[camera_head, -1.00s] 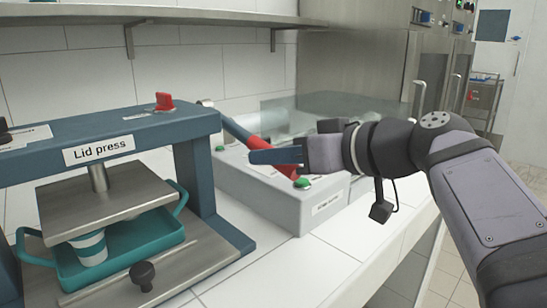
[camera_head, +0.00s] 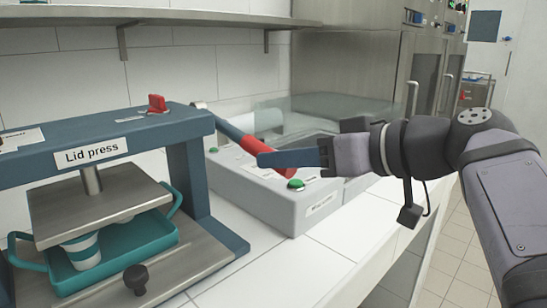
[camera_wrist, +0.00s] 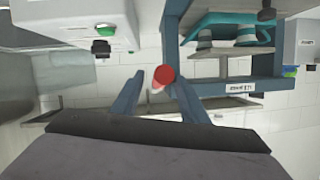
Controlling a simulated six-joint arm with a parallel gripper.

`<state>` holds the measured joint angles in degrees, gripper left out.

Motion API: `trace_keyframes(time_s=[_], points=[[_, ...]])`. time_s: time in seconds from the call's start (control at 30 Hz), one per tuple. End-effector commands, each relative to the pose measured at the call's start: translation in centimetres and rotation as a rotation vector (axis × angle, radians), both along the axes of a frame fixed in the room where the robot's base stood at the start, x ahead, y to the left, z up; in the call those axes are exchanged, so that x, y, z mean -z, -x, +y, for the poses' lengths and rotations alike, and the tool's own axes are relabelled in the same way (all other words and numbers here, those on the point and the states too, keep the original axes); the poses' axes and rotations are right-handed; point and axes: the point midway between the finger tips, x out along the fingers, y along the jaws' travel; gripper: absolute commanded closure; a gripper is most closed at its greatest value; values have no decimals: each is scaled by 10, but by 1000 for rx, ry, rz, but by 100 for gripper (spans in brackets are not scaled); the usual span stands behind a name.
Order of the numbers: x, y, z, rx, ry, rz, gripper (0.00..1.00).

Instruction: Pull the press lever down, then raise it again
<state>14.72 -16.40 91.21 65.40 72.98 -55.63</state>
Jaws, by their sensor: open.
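The press lever slopes down to the right from the right end of the blue lid press (camera_head: 130,135). Its red grip (camera_head: 250,146) is partly behind my gripper's blue finger in the head view. In the wrist view the grip's round red end (camera_wrist: 163,74) shows between the two fingertips. My gripper (camera_wrist: 150,82) is open, with the fingers apart around the line of the grip; contact cannot be told. The press plate (camera_head: 100,205) is over a striped cup (camera_head: 82,252) in a teal tray (camera_head: 150,245). Whether plate and cup touch is unclear.
A grey box with green buttons (camera_head: 270,200) stands just under the lever and my gripper. A red knob (camera_head: 157,103) is on the press top. A shelf (camera_head: 200,16) runs along the wall above. White counter is free in front of the box.

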Motion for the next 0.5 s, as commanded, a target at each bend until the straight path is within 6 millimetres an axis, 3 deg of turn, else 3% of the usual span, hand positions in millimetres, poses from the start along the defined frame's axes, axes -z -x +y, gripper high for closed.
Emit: trace_keyframes(time_s=[0.2,0.5], points=[[-7,12,-16,2,2,-2,60],[-8,17,-20,-2,1,-1,60]])
